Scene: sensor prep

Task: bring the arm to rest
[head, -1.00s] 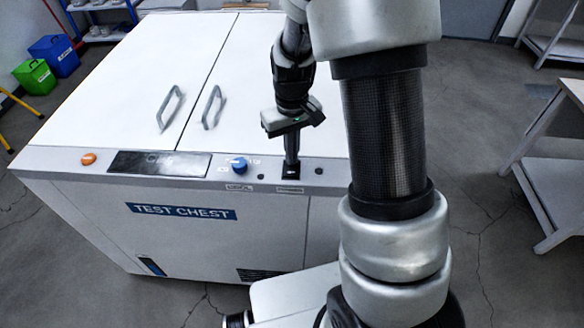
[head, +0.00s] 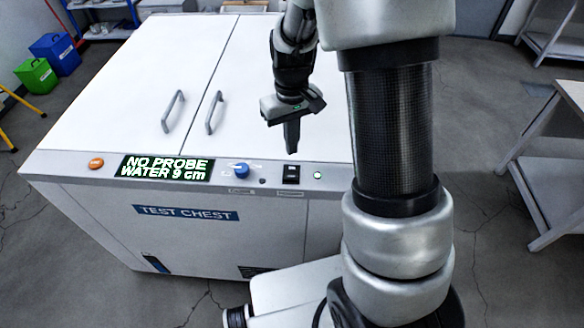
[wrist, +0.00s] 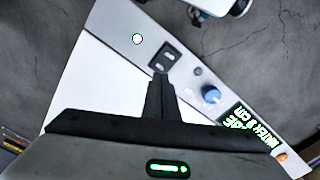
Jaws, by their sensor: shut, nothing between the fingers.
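My gripper (head: 291,138) is shut and empty, pointing down above the front right part of the white test chest (head: 120,75). It also shows in the wrist view (wrist: 160,82), with its closed fingertips close to a black rocker switch (wrist: 168,57) in the picture. In the head view the fingertips are apart from this switch (head: 291,174), a little above and behind it. The chest's display (head: 164,168) is lit and reads "NO PROBE WATER 9 cm". A small green light (head: 317,175) glows to the right of the switch.
The chest's panel also has a blue knob (head: 241,170) and an orange button (head: 96,163). Two lid handles (head: 173,111) stand up from the top. Green (head: 36,76) and blue (head: 56,54) bins are at the far left. A table (head: 555,150) stands at the right.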

